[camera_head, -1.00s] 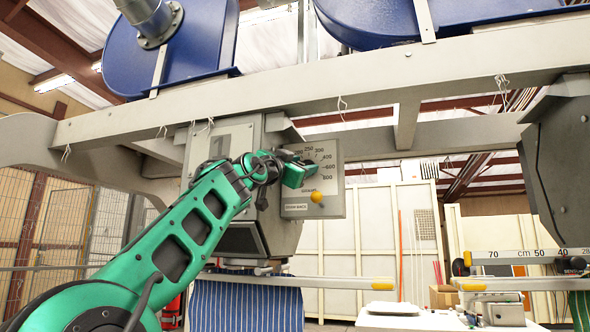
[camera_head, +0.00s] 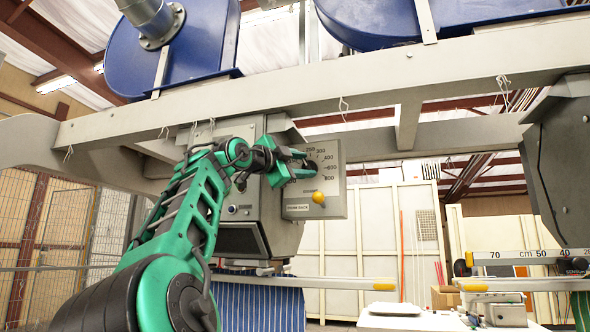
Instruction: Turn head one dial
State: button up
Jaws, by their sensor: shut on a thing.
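The dial plate (camera_head: 329,188) of head one is a light panel on the grey head housing, with numbers around its upper right side. The readable marks include 300, 400, 600 and 800. My gripper (camera_head: 311,168) is at the middle of the plate, shut on the dial knob, which it mostly hides. The pointer's setting cannot be made out. A yellow knob (camera_head: 318,197) sits low on the same plate, just below my gripper and apart from it.
The grey head housing (camera_head: 245,205) stands directly behind my wrist. A long grey beam (camera_head: 290,112) crosses above. A blue striped cloth (camera_head: 255,303) hangs below the head. A second dark head (camera_head: 562,160) stands at the right, with open room between.

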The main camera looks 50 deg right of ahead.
jog(key=m, duration=0.2)
jog(key=m+y, duration=0.1)
jog(key=m, duration=0.1)
jog(key=m+g+y, duration=0.1)
jog(key=shift+s+d+r+m, duration=0.2)
jog(key=shift+s+m, duration=0.05)
jog(key=shift+m, duration=0.15)
jog(key=m+t+y, duration=0.1)
jog(key=m+y, duration=0.1)
jog(key=m, duration=0.2)
jog(key=shift+m, duration=0.3)
jog(key=o, duration=1.1)
jog(key=shift+d, duration=0.1)
jog(key=shift+c, duration=0.2)
jog(key=shift+w, duration=0.15)
jog(key=shift+a+r, duration=0.15)
jog(key=shift+a, duration=0.45)
jog(key=a+r, duration=0.2)
jog(key=a, duration=0.7)
jog(key=shift+a, duration=0.3)
